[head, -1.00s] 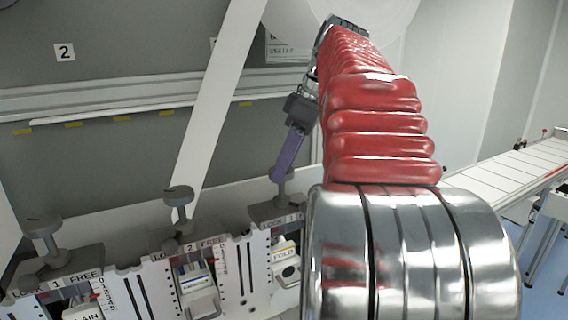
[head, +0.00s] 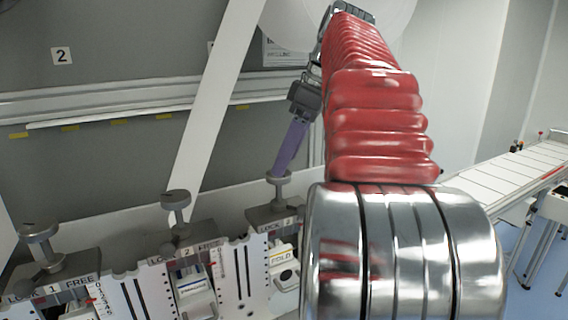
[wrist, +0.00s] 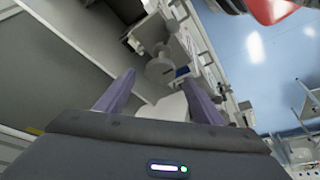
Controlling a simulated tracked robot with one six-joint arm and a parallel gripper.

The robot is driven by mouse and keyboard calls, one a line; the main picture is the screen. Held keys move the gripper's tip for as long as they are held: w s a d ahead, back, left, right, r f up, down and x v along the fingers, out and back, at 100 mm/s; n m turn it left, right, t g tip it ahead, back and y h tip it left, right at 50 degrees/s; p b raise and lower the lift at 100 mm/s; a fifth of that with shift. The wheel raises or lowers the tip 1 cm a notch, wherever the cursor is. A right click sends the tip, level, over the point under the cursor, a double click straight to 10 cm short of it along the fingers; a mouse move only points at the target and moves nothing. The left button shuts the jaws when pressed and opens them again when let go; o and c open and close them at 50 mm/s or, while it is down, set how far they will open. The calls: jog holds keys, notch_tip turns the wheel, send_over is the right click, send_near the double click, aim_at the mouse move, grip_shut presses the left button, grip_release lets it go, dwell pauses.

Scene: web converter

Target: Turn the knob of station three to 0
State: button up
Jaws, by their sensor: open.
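The station three knob (head: 279,178) is a grey round disc on a short stem, standing on a grey block marked LOCK at the right end of the row in the head view. My gripper (head: 282,168) has purple fingers pointing down, with tips at the knob's top; contact cannot be told. In the wrist view my gripper (wrist: 160,77) is open, with fingers apart. A round grey knob (wrist: 159,71) appears between and beyond the tips. The station three scale and pointer are hidden or too small to read.
The station two knob (head: 176,198) and station one knob (head: 39,233) stand to the left in the same row.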

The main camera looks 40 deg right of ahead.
jog(key=shift+v, duration=2.05)
jog(key=shift+s, duration=0.1)
